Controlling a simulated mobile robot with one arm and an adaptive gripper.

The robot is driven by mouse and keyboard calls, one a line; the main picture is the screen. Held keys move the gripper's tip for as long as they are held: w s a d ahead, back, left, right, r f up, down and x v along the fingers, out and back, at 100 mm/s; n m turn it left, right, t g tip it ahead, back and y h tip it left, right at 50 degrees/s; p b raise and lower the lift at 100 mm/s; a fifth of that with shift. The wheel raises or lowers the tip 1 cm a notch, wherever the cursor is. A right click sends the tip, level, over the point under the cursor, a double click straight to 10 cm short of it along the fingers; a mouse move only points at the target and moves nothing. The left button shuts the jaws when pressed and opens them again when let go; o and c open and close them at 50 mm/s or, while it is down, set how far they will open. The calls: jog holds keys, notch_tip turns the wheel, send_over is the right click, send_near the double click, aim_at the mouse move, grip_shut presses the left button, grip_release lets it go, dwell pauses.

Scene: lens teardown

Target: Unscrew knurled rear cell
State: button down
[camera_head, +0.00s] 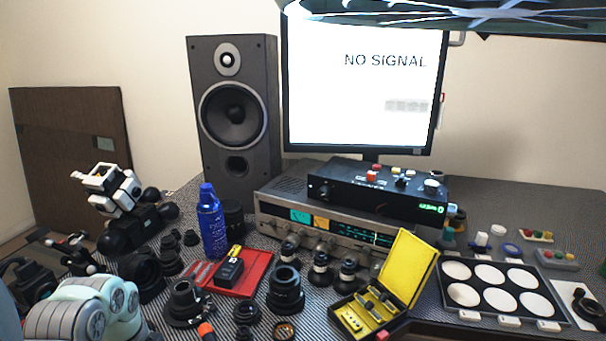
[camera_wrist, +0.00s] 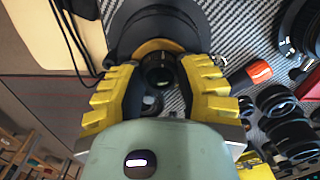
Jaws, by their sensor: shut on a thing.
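In the wrist view, my gripper (camera_wrist: 158,72) has its yellow ribbed fingers on both sides of a small dark round part with a glassy centre, which I take for the rear cell (camera_wrist: 158,76). The fingers are closed on its sides. Just beyond it are a tan-orange ring and a wide black round body (camera_wrist: 140,30); I cannot tell whether the cell is still threaded into them. Knurling is too small to make out. In the head view, my pale green arm is at the lower left and the gripper's fingers are not visible.
Several black lens parts (camera_head: 285,292) crowd the striped mat. A red tray (camera_head: 257,263), a blue spray can (camera_head: 211,225), an open yellow case (camera_head: 408,268) and a white-disc tray (camera_head: 530,277) stand to the right. An orange-tipped tool (camera_wrist: 258,72) lies right of my fingers.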

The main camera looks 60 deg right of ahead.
jog(key=shift+n, duration=0.7)
jog(key=shift+r, duration=0.15)
jog(key=shift+r+p, duration=0.85)
jog(key=shift+p, duration=0.1)
jog(key=shift+r, duration=0.1)
notch_tip(320, 180, up, 4)
jog(key=p, duration=0.4)
